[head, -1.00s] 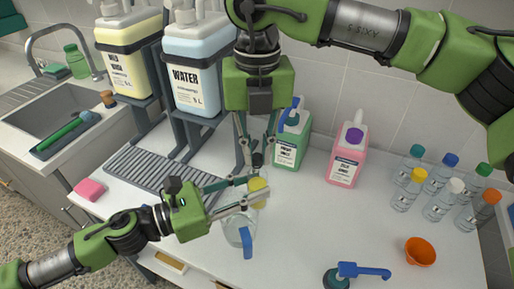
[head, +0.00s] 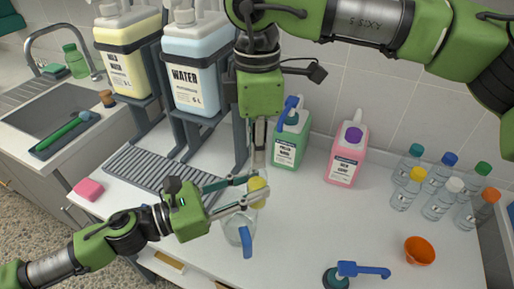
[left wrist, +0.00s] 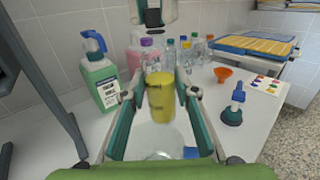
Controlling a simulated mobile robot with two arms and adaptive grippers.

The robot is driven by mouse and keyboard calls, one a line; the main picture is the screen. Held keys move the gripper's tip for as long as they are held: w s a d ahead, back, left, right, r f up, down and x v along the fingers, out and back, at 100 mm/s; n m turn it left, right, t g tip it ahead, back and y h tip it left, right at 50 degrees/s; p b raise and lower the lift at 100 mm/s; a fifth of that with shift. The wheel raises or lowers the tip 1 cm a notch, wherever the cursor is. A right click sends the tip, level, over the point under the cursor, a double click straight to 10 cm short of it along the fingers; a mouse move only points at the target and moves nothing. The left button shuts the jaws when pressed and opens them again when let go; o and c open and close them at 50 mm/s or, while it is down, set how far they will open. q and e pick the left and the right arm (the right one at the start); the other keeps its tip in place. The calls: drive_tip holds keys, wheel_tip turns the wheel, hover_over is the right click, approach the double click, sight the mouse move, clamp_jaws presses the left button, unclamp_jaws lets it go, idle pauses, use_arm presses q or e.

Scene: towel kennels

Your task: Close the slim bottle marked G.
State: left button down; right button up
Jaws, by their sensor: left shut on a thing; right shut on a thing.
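A slim bottle with a yellow body (head: 258,190) stands between the fingers of my left gripper (head: 240,194), which is shut on it. In the left wrist view the yellow bottle (left wrist: 161,98) is upright between the two fingers. No letter G can be read on it. My right gripper (head: 257,158) points straight down from above, its fingertips at the bottle's top. It is shut on a small dark piece that looks like the cap (left wrist: 153,17), mostly hidden in the head view. Whether the cap sits fully on the neck cannot be told.
A clear jug with a blue handle (head: 247,243) stands just in front of the bottle. Green (head: 290,145) and pink (head: 344,160) jugs stand behind. Several small capped bottles (head: 437,203), an orange funnel (head: 419,251) and a blue pump (head: 360,270) are at the right.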

drive_tip(key=o, duration=0.8)
drive_tip(key=shift+c, duration=0.2)
wheel_tip(320, 180, up, 12)
idle(0.4)
